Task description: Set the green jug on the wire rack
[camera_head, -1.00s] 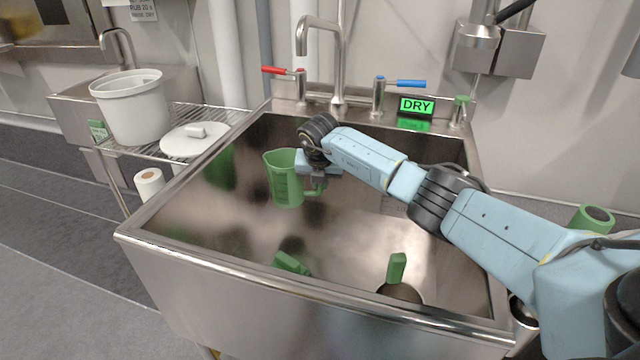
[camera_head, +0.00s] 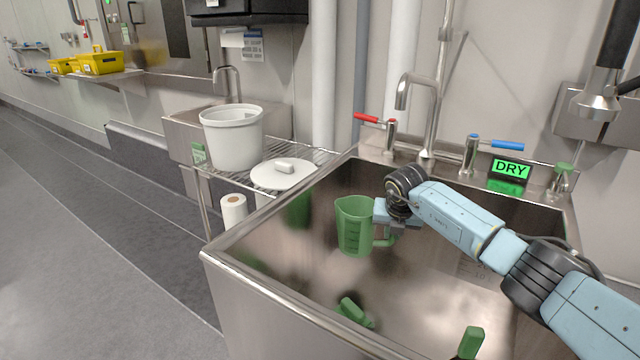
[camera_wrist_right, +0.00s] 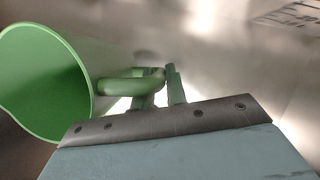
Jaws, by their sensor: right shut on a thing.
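The green jug (camera_head: 354,228) hangs upright over the sink basin, its handle toward the right. My right gripper (camera_head: 384,226) is shut on the jug's handle. In the right wrist view, the jug's open mouth (camera_wrist_right: 40,85) is at the left, and the fingers of my right gripper (camera_wrist_right: 158,90) close around the handle. The wire rack (camera_head: 300,152) stands left of the sink, with a white bucket and a white lid on it. My left gripper is not in view.
The white bucket (camera_head: 232,138) and white lid (camera_head: 284,174) take up much of the rack; bare wires show behind the lid. The steel sink (camera_head: 275,290) has a raised rim between jug and rack. A faucet (camera_head: 432,115) stands behind. Green-handled tools (camera_head: 354,312) lie in the basin.

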